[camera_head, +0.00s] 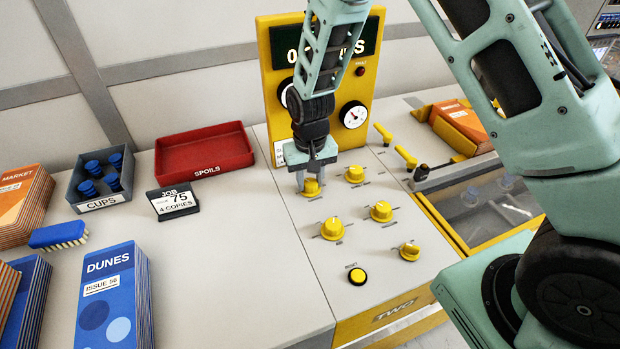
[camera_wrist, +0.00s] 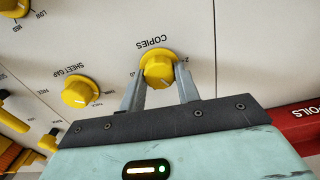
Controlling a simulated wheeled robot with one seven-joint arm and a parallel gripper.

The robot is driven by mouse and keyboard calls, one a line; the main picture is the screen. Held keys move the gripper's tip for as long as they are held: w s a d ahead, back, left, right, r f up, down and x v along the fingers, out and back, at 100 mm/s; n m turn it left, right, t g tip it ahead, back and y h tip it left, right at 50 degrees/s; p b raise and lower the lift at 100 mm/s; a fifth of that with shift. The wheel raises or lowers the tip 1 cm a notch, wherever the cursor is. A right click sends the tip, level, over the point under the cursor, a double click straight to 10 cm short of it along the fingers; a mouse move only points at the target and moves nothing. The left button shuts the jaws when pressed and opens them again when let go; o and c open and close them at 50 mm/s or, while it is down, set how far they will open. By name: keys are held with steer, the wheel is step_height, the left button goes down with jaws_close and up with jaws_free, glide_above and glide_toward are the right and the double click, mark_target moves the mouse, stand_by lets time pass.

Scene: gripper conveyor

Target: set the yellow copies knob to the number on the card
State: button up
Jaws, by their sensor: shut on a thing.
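The yellow copies knob (camera_head: 311,187) is at the upper left of the group of knobs on the light panel. In the wrist view the knob (camera_wrist: 158,70) sits below the word COPIES, which appears upside down. My gripper (camera_head: 313,178) is over it, pointing down, with its two fingers on either side of the knob; the fingers also show in the wrist view (camera_wrist: 160,84). The gripper is shut on the knob. The fingers hide part of the dial numbers, so I cannot read the setting.
Other yellow knobs (camera_head: 381,211) and a yellow button (camera_head: 357,276) are close by on the panel. A yellow gauge board (camera_head: 362,87) stands behind. A red SPOILS tray (camera_head: 205,154), a CUPS box (camera_head: 101,204), a blue brush (camera_head: 58,235) and booklets (camera_head: 110,300) lie left.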

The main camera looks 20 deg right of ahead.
mark_target(310, 181)
steer(key=o, duration=1)
steer(key=shift+r, duration=0.1)
step_height(310, 181, up, 17)
steer(key=b, duration=0.3)
steer(key=shift+r, duration=0.15)
steer(key=s+a+n, duration=0.2)
steer(key=s+n, duration=0.1)
steer(key=s, duration=0.6)
steer(key=s+a+n, duration=0.2)
steer(key=s, duration=0.7)
steer(key=s+a+f+n, duration=0.1)
steer(key=s+a+n, duration=0.1)
steer(key=s, duration=0.7)
steer(key=shift+a+f+n+y, duration=0.1)
steer(key=shift+a+n+y, duration=0.15)
steer(key=shift+n, duration=0.55)
